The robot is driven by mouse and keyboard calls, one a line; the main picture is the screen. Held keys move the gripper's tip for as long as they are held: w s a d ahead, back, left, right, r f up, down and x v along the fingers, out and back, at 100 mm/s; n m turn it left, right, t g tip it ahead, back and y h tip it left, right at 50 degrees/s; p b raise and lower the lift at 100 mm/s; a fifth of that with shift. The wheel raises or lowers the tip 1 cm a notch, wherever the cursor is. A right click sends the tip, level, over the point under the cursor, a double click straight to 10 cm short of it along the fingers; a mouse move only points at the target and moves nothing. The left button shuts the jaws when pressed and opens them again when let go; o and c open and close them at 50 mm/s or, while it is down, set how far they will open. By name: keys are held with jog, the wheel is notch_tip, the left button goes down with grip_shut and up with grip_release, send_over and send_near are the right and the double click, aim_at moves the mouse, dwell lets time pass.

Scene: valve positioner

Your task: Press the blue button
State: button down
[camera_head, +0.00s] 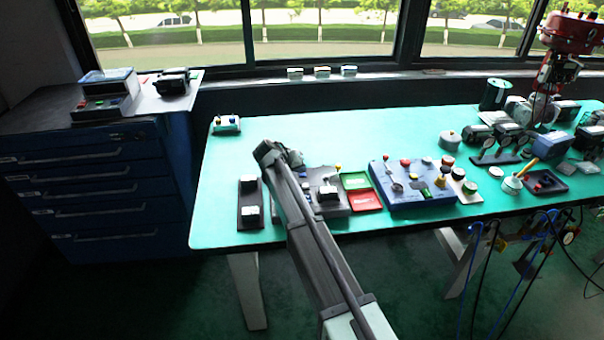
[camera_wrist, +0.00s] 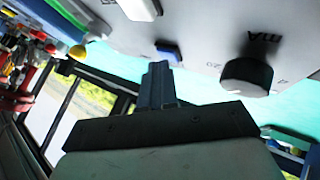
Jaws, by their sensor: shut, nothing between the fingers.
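A small blue button (camera_wrist: 170,48) sits on the grey panel (camera_wrist: 205,28) of a device in the wrist view. My gripper (camera_wrist: 159,66) is shut and empty. Its fingertips are very close to the blue button in the picture, just below it; I cannot tell whether they touch.
The same panel carries a black knob (camera_wrist: 248,76), a white block (camera_wrist: 141,9) and a yellow knob (camera_wrist: 77,51). A green tray (camera_head: 355,180), a red tray (camera_head: 365,201) and a blue control box (camera_head: 410,194) stand to the right on the table.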

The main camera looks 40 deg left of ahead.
aim_at(300, 174)
jog(key=shift+r, duration=0.8)
jog(key=shift+r, duration=0.1)
jog(key=shift+r, duration=2.45)
